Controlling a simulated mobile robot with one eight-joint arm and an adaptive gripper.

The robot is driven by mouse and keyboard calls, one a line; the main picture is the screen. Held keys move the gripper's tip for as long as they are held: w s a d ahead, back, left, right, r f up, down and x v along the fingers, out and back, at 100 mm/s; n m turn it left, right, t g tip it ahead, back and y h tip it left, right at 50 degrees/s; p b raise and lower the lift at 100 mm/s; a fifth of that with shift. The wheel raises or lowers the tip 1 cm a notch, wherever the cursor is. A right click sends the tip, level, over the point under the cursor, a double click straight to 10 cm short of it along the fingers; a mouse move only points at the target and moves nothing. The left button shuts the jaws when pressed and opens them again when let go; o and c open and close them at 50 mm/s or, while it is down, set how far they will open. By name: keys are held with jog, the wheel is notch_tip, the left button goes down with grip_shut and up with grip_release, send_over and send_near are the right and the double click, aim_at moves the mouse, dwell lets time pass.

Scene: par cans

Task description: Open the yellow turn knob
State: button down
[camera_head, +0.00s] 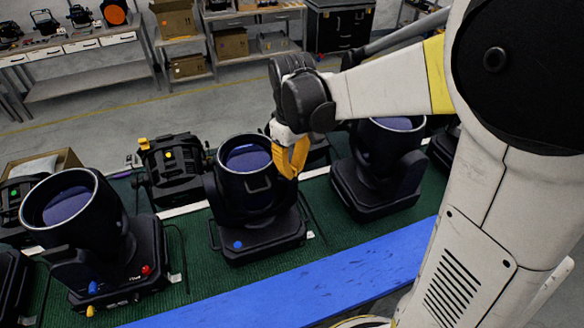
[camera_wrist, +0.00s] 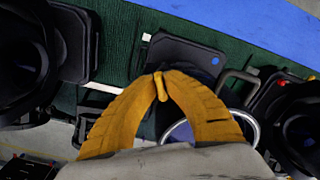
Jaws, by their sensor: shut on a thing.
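My gripper (camera_head: 290,172) has orange fingers and reaches down beside the right side of the middle black par can (camera_head: 246,190) in the head view. In the wrist view the two fingers curve together, and the gripper (camera_wrist: 161,75) is shut on a small yellow turn knob (camera_wrist: 160,87) between the fingertips. The knob's long part points toward the camera. The fingers and the can hide the knob in the head view. The same can's black base (camera_wrist: 185,52) with a blue dot and its pale lens rim (camera_wrist: 250,125), partly covered, show in the wrist view.
A large par can (camera_head: 75,215) with red and blue knobs stands at the left, another can (camera_head: 385,165) at the right. A black fixture (camera_head: 172,170) with yellow parts stands behind. All rest on green mat (camera_head: 190,275); a clear blue strip (camera_head: 300,295) runs in front.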

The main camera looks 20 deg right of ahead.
jog(key=m+b, duration=0.1)
jog(key=m, duration=0.5)
jog(key=shift+f, duration=0.1)
jog(key=m, duration=0.6)
jog(key=c, duration=1.7)
grip_release()
jog(key=shift+r, duration=0.2)
notch_tip(320, 180, up, 7)
jog(key=p, duration=0.4)
jog(key=shift+p, duration=0.35)
jog(key=shift+f, duration=0.1)
